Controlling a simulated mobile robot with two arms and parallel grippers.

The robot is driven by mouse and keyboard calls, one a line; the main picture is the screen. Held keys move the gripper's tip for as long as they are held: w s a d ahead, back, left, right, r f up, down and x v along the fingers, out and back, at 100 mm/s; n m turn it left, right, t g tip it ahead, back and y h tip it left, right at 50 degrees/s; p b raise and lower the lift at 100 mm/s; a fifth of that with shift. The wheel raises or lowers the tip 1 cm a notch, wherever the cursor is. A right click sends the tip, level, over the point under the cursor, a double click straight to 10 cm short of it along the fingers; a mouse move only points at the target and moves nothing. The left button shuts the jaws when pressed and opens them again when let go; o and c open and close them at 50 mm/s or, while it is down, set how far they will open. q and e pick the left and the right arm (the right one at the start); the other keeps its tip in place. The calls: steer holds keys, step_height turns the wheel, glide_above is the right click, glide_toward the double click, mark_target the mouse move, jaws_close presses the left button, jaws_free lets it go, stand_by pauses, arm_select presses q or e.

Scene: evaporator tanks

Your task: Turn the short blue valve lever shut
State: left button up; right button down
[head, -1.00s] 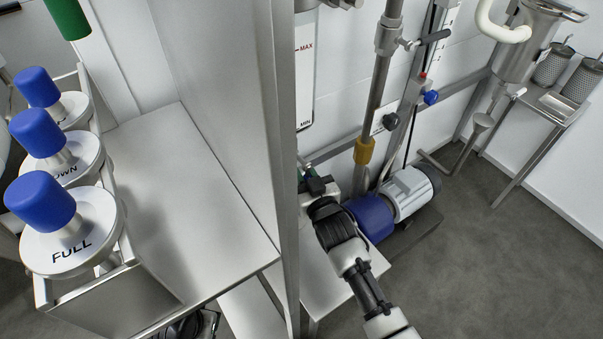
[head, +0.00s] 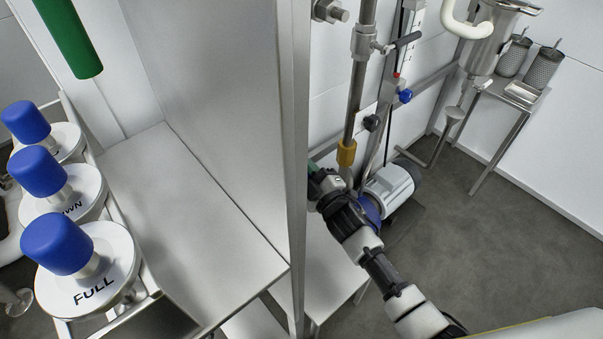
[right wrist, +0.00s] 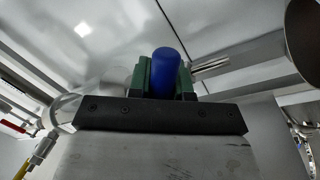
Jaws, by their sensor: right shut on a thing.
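The short blue valve lever (right wrist: 165,72) shows in the right wrist view as a blue round-ended grip. It stands between the green fingers of my right gripper (right wrist: 165,82), which is shut on it. In the head view my right gripper (head: 318,182) is partly hidden behind the grey upright post, and the lever is hidden there. The valve body cannot be made out. My left gripper is not in view.
The steel post (head: 300,150) and panel stand left of my right arm. Three blue-capped knobs (head: 57,245) and a green cylinder (head: 68,38) are at left. A pump motor (head: 388,188) and a yellow-collared pipe (head: 346,153) are beside my wrist.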

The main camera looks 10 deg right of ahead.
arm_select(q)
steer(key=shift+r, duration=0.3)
arm_select(e)
steer(key=shift+w+d+r+n+g+y, duration=0.15)
steer(key=shift+r+n+y, duration=0.35)
steer(key=shift+n, duration=1.1)
steer(key=shift+w+d+r+n+g+y, duration=0.15)
steer(key=shift+r+n+y, duration=0.35)
steer(key=shift+n, duration=1.1)
steer(key=shift+d+r+n+g+y, duration=0.1)
steer(key=shift+r+n+g+y, duration=0.15)
steer(key=shift+r+n, duration=0.9)
steer(key=shift+f+n, duration=0.45)
steer(key=shift+n, duration=0.1)
steer(key=c, duration=1)
jaws_free()
steer(key=shift+c, duration=0.2)
steer(key=shift+s, duration=0.1)
